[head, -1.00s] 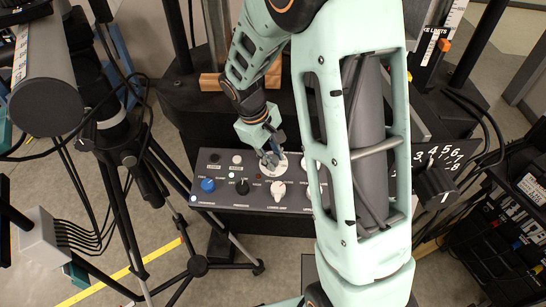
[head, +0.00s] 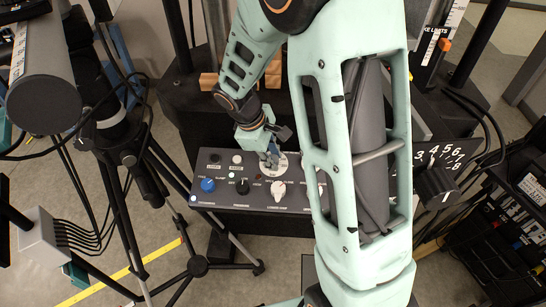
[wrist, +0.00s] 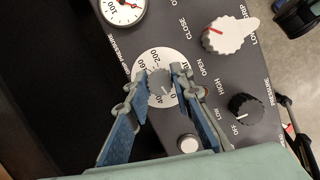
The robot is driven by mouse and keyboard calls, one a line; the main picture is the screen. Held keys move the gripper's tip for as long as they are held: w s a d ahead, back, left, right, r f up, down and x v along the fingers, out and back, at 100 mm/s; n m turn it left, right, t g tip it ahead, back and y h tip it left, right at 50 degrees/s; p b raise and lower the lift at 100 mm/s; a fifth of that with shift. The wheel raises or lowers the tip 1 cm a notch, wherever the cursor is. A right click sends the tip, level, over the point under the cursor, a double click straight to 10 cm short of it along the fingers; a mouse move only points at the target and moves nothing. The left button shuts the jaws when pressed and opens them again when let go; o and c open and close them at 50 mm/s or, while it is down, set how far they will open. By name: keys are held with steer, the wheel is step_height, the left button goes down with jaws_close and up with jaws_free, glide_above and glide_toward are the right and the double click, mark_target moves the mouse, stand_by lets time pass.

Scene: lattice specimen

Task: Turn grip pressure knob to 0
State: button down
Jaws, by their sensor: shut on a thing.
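The grip pressure knob (wrist: 159,82) is a small grey knob at the centre of a white round dial (wrist: 155,57) with printed numbers, including 0, 40, 160 and 200. My gripper (wrist: 158,80) is shut on the knob, with one blue-padded finger on each side of it. I cannot tell which number the knob's mark points at. In the head view my gripper (head: 270,155) is over the dial (head: 281,168) on the dark control panel (head: 235,199), and hides most of the knob.
Close by on the panel are a white lever knob (wrist: 230,36), a black knob (wrist: 245,108), a white button (wrist: 188,144) and a round gauge (wrist: 123,8). A blue knob (head: 207,185) sits at the panel's left. A tripod (head: 130,158) stands left of the panel.

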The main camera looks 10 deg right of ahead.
steer(key=c, duration=1.7)
jaws_free()
steer(key=v, duration=1.2)
